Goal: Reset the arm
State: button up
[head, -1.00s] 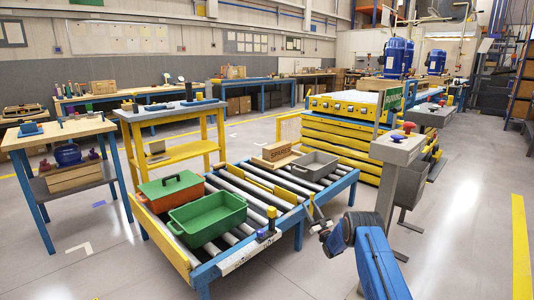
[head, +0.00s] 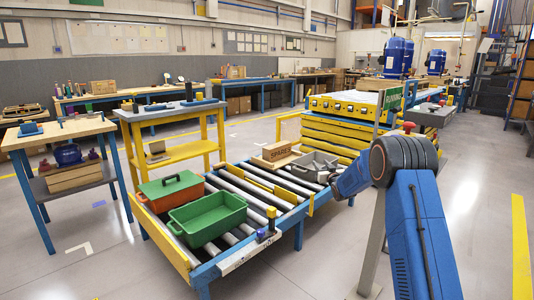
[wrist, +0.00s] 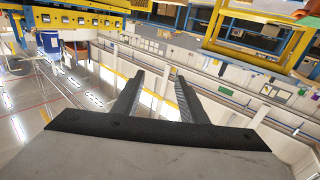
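My arm is blue with a dark grey joint and rises from the lower right of the head view. In the head view the wrist end points left toward the grey tray (head: 316,163), and the fingers are too small to make out clearly. The wrist view looks across the hall at a tilt, with yellow structures along its top.
The roller conveyor (head: 249,181) carries a green bin (head: 207,217), an orange bin with a dark green lid (head: 171,187) and a cardboard SPARES box (head: 276,153). The floor at right (head: 480,200) is clear.

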jog(key=s+d+r+m+g+h, duration=0.15)
jog(key=s+r, duration=0.35)
jog(key=s, duration=0.6)
jog(key=s+r+g+h, duration=0.1)
jog(key=s+r+g, duration=0.25)
jog(key=s, duration=0.65)
jog(key=s+d+r+m+g+h, duration=0.1)
jog(key=s+r, duration=0.5)
jog(key=s, duration=0.5)
jog(key=s+f+g, duration=0.2)
jog(key=s+f, duration=0.1)
jog(key=s, duration=1.3)
jog(key=s+f+g, duration=0.3)
jog(key=s+f, duration=0.1)
jog(key=s, duration=1.3)
jog(key=s+a+f+g, duration=0.1)
jog(key=s+f, duration=0.3)
jog(key=s, duration=1.3)
jog(key=shift+s+f+g, duration=0.15)
jog(key=shift+s+g, duration=0.05)
jog(key=shift+g, duration=0.5)
